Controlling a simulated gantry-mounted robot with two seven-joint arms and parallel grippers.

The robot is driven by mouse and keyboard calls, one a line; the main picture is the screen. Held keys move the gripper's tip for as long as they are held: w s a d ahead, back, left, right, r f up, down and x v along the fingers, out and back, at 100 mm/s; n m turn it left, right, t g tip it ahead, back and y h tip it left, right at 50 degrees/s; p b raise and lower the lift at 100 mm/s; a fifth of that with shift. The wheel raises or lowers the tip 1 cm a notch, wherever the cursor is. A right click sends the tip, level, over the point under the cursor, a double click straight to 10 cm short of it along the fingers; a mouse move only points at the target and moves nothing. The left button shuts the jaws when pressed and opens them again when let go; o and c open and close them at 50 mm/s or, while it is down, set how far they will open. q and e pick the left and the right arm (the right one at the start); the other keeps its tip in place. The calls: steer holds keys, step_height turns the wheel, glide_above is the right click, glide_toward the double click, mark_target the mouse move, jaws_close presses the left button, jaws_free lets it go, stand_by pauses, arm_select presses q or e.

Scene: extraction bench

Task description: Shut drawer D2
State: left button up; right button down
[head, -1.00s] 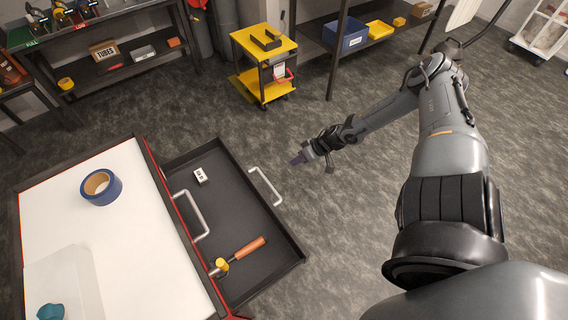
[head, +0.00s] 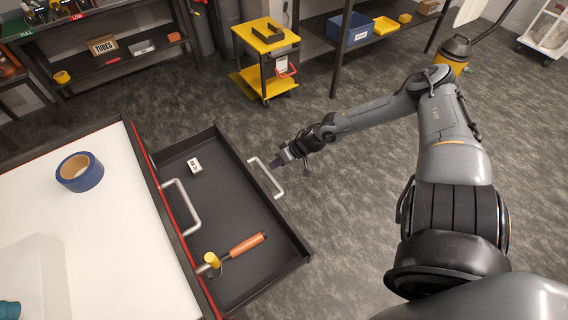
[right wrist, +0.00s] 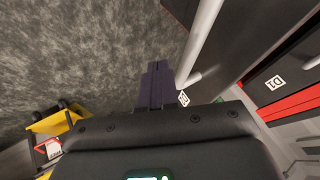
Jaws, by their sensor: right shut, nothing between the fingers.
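The drawer (head: 225,280) stands pulled out from the cabinet, its dark tray open to view. Its pale bar handle (head: 265,179) is on the outer front and also shows in the right wrist view (right wrist: 203,40). No D2 marking is clearly legible; a small white label (right wrist: 184,98) by the handle is too small to read surely. My right gripper (head: 282,158) is shut and empty, just outside the drawer front by the handle's far end. In the right wrist view its dark fingertips (right wrist: 156,84) are beside the handle; contact cannot be told. My left gripper is not in view.
A hammer (head: 246,245) and a small white box (head: 194,165) lie in the drawer. Another handle (head: 183,207) is on the cabinet face; a D1 label (right wrist: 275,82) shows there. Blue tape (head: 80,172) sits on the white top. A yellow cart (head: 265,38) stands beyond open floor.

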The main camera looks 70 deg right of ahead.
steer(key=shift+w+a+r, duration=0.15)
steer(key=shift+w+a, duration=0.15)
steer(key=shift+a, duration=0.25)
steer(key=shift+w+a, duration=0.1)
